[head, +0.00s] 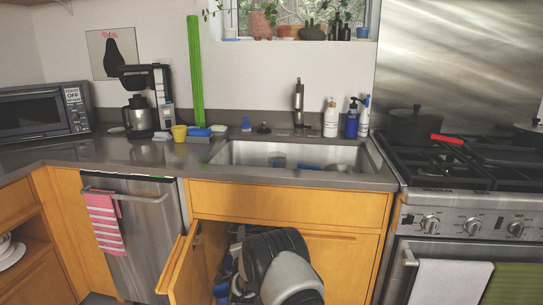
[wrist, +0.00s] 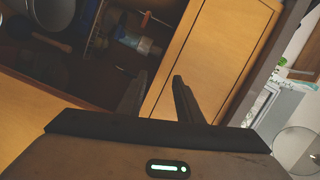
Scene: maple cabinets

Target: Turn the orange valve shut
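A small orange piece (wrist: 146,18), which looks like the valve handle, shows at the top of the wrist view, inside the dark cabinet. Its exact turn is too small to tell. My gripper (wrist: 159,80) has its two dark fingers apart with nothing between them. The orange piece lies beyond the fingertips, apart from them. In the head view my arm reaches into the open cabinet under the sink and hides the valve and my fingers.
The open cabinet door (head: 186,265) stands left of my arm. A pale bottle (wrist: 138,42) with a blue part is near the orange piece. A wood panel (wrist: 212,55) is close on the right of the fingers. The sink (head: 290,155) is above; the stove (head: 455,225) stands right.

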